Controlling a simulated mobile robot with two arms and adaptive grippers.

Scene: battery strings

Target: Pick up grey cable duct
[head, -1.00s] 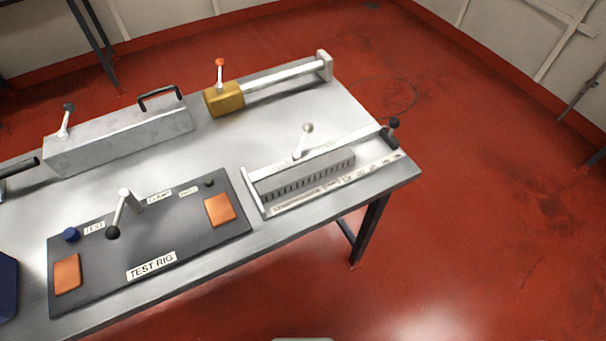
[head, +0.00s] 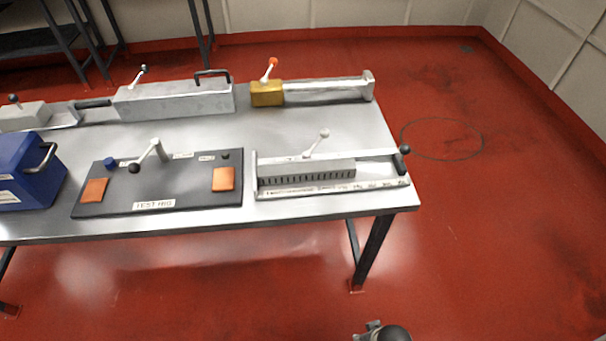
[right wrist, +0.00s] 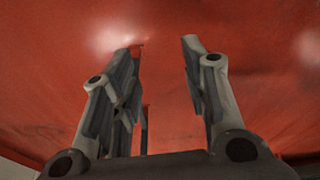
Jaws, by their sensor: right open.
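A grey slotted bar (head: 306,178), which looks like the cable duct, lies in a metal fixture (head: 330,192) at the right end of the steel table. A lever with a pale knob (head: 323,134) stands above it, and a dark-knobbed handle (head: 404,150) is at the fixture's right end. My right gripper (right wrist: 162,46) is open and empty in the right wrist view, with only red floor beyond its fingers. A small part of my right arm shows at the bottom edge of the head view, well below the table. My left gripper is not in view.
The steel table (head: 330,118) also carries a dark test rig board (head: 190,198), a blue box (head: 22,172), a long grey box (head: 175,103) and a yellow block (head: 267,93) with a bar. Red floor in front and to the right is clear.

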